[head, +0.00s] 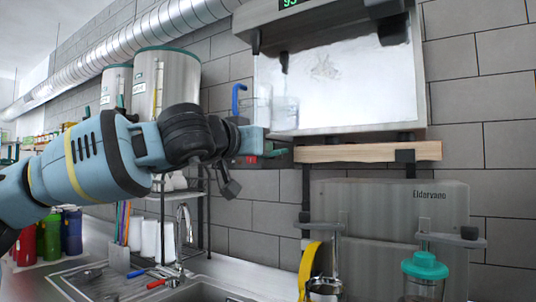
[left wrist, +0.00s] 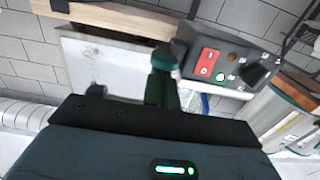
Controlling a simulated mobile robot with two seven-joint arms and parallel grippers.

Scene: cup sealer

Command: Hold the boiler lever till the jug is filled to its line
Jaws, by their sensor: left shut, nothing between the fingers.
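A pale box with a green digital readout (head: 345,80), which looks like the boiler, is on the wall above a wooden shelf. A clear jug (head: 285,112) with a blue handle (head: 238,98) is at its lower left corner. Its fill line and water level cannot be made out. A dark upright part (head: 284,62) above the jug may be the spout or lever. My left gripper (head: 277,152) is shut and empty, just below the jug. In the left wrist view its green fingers (left wrist: 164,75) are beside a dark control box (left wrist: 228,62) with a red button and black knob.
The wooden shelf (head: 370,152) is close right of the gripper. A steel machine (head: 390,205) with two side arms stands below it. Steel tanks (head: 168,85) are at upper left, over a wire rack. A sink with a tap (head: 185,235) is below.

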